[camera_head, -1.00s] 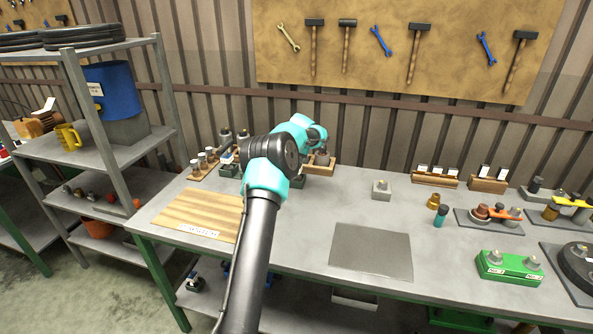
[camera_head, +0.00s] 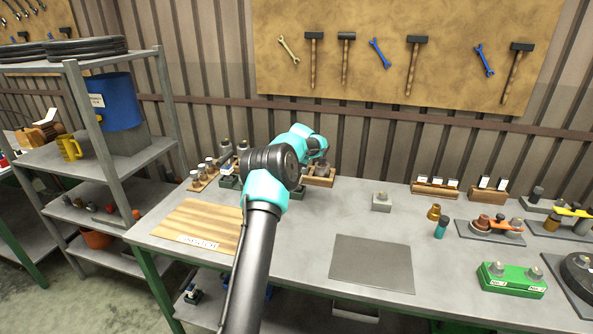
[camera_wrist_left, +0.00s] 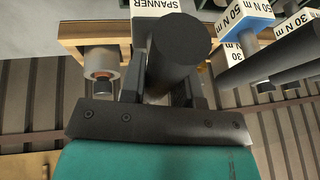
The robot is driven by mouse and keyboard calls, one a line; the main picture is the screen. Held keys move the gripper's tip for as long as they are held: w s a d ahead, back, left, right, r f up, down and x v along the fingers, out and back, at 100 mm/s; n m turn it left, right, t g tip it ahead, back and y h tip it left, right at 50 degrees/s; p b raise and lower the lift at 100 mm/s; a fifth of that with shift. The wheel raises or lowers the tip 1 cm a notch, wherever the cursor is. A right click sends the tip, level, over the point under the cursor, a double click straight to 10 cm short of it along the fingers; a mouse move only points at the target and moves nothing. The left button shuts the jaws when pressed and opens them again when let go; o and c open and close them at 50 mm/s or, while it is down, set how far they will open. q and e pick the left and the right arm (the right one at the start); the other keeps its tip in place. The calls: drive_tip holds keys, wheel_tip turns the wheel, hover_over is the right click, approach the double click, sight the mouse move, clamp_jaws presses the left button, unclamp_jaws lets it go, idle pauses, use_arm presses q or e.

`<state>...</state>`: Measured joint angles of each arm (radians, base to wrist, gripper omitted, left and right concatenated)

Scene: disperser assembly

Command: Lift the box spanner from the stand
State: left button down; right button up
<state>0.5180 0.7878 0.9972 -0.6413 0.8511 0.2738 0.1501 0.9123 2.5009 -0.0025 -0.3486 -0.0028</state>
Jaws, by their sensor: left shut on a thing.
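The wooden stand (camera_head: 318,182) is at the back of the bench, and its edge shows in the left wrist view (camera_wrist_left: 85,30). My left gripper (camera_head: 322,168) is over this stand, small and partly hidden by its own arm in the head view. In the left wrist view its fingers (camera_wrist_left: 165,85) are shut on the box spanner (camera_wrist_left: 185,45), a dark round cylinder seen nearly end-on. A white label reading SPANNER (camera_wrist_left: 157,6) is just beyond it. The spanner's lower end is hidden, so I cannot tell whether it is clear of the stand. My right gripper is not in view.
A pale metal piece with a dark tip (camera_wrist_left: 101,70) is close beside the left finger. Torque tools with N m labels (camera_wrist_left: 248,30) stand to the right in the wrist view. A wooden board (camera_head: 195,222) and a grey mat (camera_head: 372,265) lie on the bench.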

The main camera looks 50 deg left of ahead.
use_arm(q)
drive_tip(key=shift+r, duration=1.55)
drive_tip(key=s+d+r, duration=0.1)
drive_tip(key=s+d, duration=0.9)
drive_tip(key=d, duration=0.2)
drive_tip(key=shift+s+r, duration=0.15)
drive_tip(key=shift+s, duration=0.1)
